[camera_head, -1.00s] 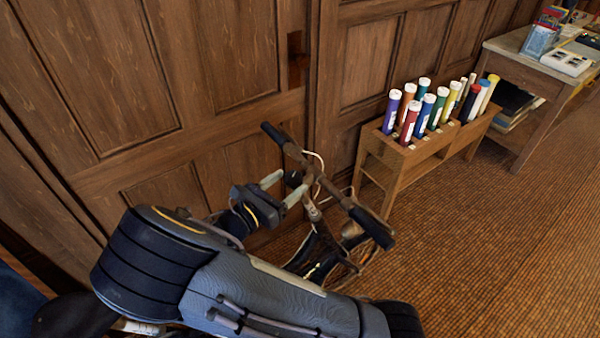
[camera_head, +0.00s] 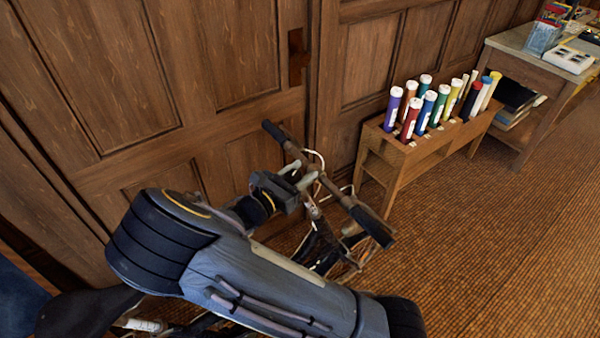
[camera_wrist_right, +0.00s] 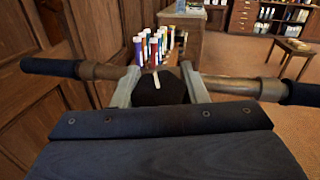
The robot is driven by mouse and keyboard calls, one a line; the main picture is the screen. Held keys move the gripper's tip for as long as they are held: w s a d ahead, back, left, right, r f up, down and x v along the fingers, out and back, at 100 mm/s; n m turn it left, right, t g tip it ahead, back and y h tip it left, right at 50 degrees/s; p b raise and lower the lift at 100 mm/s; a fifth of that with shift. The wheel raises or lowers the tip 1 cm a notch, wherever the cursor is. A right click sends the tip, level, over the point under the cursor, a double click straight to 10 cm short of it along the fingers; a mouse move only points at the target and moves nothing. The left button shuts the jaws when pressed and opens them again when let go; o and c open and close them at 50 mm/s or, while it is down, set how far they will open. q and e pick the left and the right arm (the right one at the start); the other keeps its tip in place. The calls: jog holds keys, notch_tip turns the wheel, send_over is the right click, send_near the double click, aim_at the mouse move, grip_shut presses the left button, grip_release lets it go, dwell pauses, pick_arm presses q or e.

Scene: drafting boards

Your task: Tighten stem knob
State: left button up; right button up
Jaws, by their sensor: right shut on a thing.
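A bicycle with a rusty brown handlebar (camera_head: 325,183) and black grips stands by the wood-panelled wall. In the right wrist view the handlebar (camera_wrist_right: 238,86) runs across the picture. The dark stem knob (camera_wrist_right: 160,88), with a pale line on its top, sits at the middle of the bar. My right gripper (camera_head: 298,176) reaches the stem from the left. In the wrist view the fingers of my right gripper (camera_wrist_right: 160,86) stand on both sides of the knob and are shut on it. In the head view the knob is hidden by my gripper. My left gripper is not in view.
A wooden rack (camera_head: 408,158) with several coloured tubes stands right of the bicycle. A desk (camera_head: 540,75) with books and boxes is beyond it. The panelled wall (camera_head: 215,130) is close behind the handlebar. The brown carpet (camera_head: 490,240) at the right is clear.

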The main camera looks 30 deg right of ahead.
jog(key=shift+r+m+g, duration=0.1)
jog(key=shift+m+g, duration=0.6)
jog(key=shift+s+m+g+h, duration=0.1)
jog(key=shift+m+g+h, duration=0.3)
jog(key=shift+m+g, duration=0.5)
jog(key=shift+s+m+g, duration=0.15)
jog(key=shift+m+g, duration=0.5)
jog(key=shift+g, duration=0.25)
jog(key=shift+s+m+g, duration=0.1)
jog(key=shift+m+g, duration=0.55)
jog(key=shift+g, duration=0.25)
jog(key=o, duration=1)
jog(key=shift+c, duration=0.2)
jog(key=shift+a, duration=0.1)
